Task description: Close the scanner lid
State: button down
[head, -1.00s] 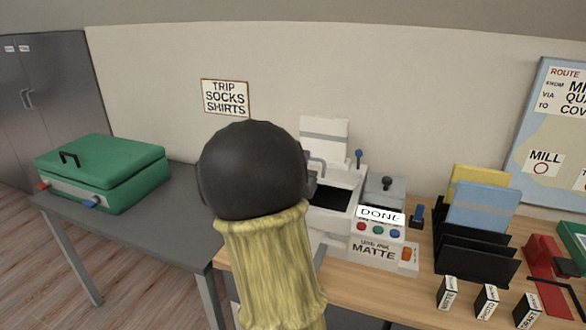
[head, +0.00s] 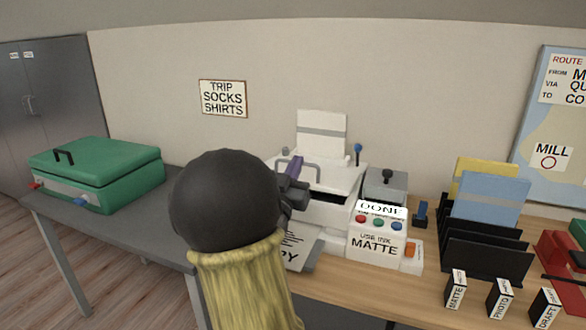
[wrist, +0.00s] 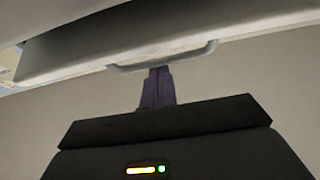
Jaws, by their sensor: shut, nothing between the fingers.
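The white scanner (head: 375,222) stands on the wooden desk, partly hidden behind my arm in the head view. Its lid (head: 336,181) has a grey loop handle (head: 318,172) at the front edge. A dark gap shows beneath the lid, so it stands partly open. My gripper (head: 294,167) has its purple fingers shut and empty beside the handle's left part. In the wrist view, the fingertips (wrist: 160,71) reach the handle (wrist: 175,62) on the lid edge (wrist: 250,31); I cannot tell whether they touch.
A green case (head: 100,172) lies on the grey table (head: 120,225) at left. Right of the scanner are a grey block (head: 386,187), a black file rack (head: 487,250) and several small labelled boxes (head: 500,297). A paper sheet (head: 299,247) shows in front.

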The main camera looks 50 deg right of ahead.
jog(key=shift+r, duration=0.1)
notch_tip(320, 180, up, 4)
jog(key=p, duration=0.3)
jog(key=v, duration=1)
jog(key=shift+a, duration=0.2)
jog(key=w+f+p, duration=0.1)
jog(key=p, duration=0.4)
jog(key=w+y+p, duration=0.1)
jog(key=p, duration=0.3)
jog(key=shift+d+f+g+p, duration=0.35)
jog(key=shift+f+g, duration=0.05)
